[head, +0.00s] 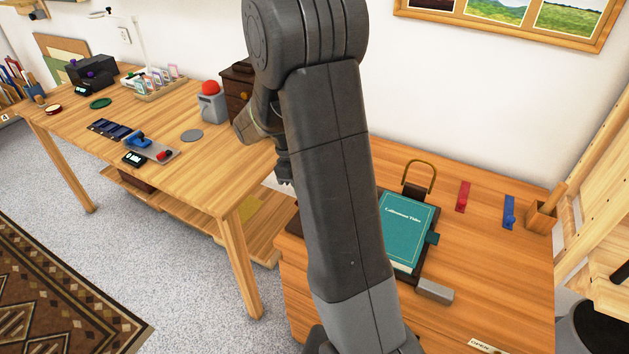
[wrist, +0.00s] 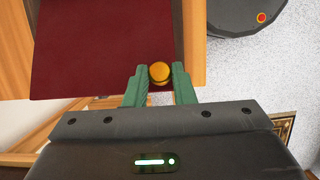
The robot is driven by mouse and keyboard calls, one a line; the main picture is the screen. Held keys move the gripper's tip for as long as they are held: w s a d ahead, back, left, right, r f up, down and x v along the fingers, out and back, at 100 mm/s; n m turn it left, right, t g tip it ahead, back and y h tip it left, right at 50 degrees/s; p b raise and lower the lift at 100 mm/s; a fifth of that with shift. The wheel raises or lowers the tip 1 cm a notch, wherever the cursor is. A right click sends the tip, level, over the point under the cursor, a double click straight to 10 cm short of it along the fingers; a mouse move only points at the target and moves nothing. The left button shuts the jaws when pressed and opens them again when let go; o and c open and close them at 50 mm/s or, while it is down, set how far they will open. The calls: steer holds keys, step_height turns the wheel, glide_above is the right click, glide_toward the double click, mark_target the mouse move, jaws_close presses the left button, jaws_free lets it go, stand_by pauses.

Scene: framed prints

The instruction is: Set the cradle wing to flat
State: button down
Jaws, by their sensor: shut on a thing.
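In the wrist view, my gripper (wrist: 159,80) has two green fingers closed around a round brass knob (wrist: 159,70). The knob sits at the lower edge of a dark red panel (wrist: 100,50), which looks like the cradle wing. The wing's angle cannot be told from this view. In the head view, a teal book (head: 404,230) lies on a dark cradle (head: 431,258) on the right-hand table. My arm covers the area left of the book, and my fingertips are hidden there.
A brass arch (head: 420,163) stands behind the book. A grey block (head: 434,291), a red strip (head: 463,196) and a blue strip (head: 509,211) lie nearby. A wooden holder (head: 541,214) stands at the right. The left workbench (head: 215,160) holds several tools.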

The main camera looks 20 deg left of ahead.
steer(key=a+f+h, duration=0.1)
steer(key=f, duration=0.1)
steer(key=a+f+h+p, duration=0.1)
steer(key=a+f+h, duration=0.1)
steer(key=f+h, duration=0.1)
steer(key=shift+w+a+f+g, duration=0.25)
steer(key=shift+a+f+g, duration=0.05)
steer(key=shift+f, duration=0.05)
steer(key=shift+a+f, duration=0.15)
steer(key=shift+f, duration=0.4)
steer(key=shift+a+f, duration=0.15)
steer(key=shift+f, duration=0.5)
steer(key=c, duration=1.2)
jaws_free()
steer(key=shift+a+f, duration=0.1)
steer(key=shift+a, duration=0.05)
steer(key=shift+c, duration=0.2)
steer(key=shift+w+r, duration=0.1)
steer(key=shift+r, duration=0.1)
steer(key=v, duration=1.3)
steer(key=shift+a+r, duration=0.2)
steer(key=shift+a, duration=0.05)
